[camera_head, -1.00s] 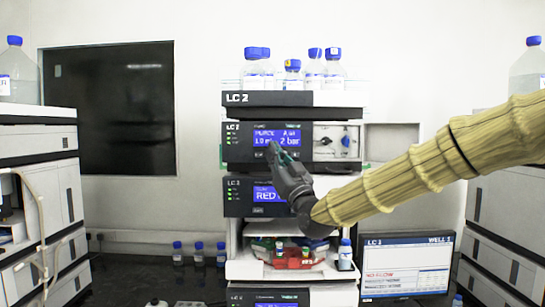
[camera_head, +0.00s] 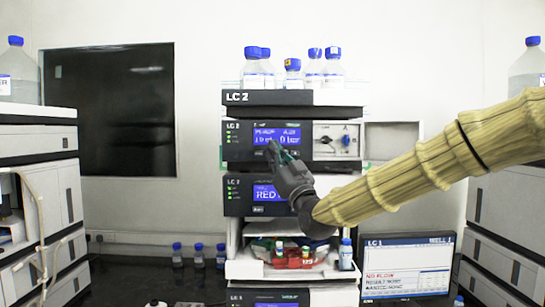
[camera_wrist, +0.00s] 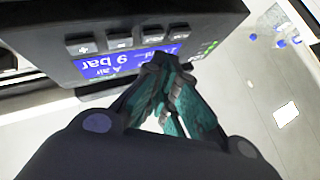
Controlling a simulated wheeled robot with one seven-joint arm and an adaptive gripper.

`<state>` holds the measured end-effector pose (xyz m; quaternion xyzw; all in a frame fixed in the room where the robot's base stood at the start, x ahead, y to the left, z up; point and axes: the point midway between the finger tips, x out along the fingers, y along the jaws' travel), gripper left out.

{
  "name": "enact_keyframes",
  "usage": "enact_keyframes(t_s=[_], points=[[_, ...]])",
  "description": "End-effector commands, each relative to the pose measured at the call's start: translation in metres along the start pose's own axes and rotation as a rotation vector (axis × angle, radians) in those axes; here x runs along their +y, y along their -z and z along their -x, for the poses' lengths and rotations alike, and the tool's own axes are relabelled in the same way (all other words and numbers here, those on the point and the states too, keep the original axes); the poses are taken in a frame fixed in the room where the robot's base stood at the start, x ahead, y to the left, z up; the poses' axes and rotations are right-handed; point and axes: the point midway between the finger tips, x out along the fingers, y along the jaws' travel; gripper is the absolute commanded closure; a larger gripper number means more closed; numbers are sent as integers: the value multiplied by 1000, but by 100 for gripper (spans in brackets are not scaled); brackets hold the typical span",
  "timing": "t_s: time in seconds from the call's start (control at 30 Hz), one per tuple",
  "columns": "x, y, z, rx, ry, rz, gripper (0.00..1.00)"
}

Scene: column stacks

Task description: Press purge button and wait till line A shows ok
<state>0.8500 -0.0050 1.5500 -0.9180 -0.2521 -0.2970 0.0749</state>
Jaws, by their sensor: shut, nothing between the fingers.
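The pump module (camera_head: 240,158) in the central LC 2 stack has a blue display (camera_head: 277,136) with blurred text, apparently a purge line and a bar reading. In the wrist view the display (camera_wrist: 120,66) is upside down and seems to read "A air" and 9 bar. A row of small dark buttons (camera_wrist: 118,42) lies along it; their labels are unclear. My gripper (camera_head: 272,150) is shut and empty, its tips at the display's lower edge. In the wrist view the gripper (camera_wrist: 163,62) overlaps the panel; contact with a button cannot be told. No "ok" is legible.
A monitor (camera_head: 407,264) at the right shows red "NO FLOW" text. Blue-capped bottles (camera_head: 313,70) stand on the stack. A module below has a blue display (camera_head: 268,194) reading "RED", partly hidden by my gripper. Other instrument stacks stand at both sides.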

Motion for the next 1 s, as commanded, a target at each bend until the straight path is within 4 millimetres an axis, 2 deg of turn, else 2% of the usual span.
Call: enact_keyframes(t_s=[0.23, 0.8, 1.0], points=[[-1, 1, 2, 0, 0, 0, 100], [-22, 21, 31, 0, 0, 0, 100], [-25, 25, 35, 0, 0, 0, 100]])
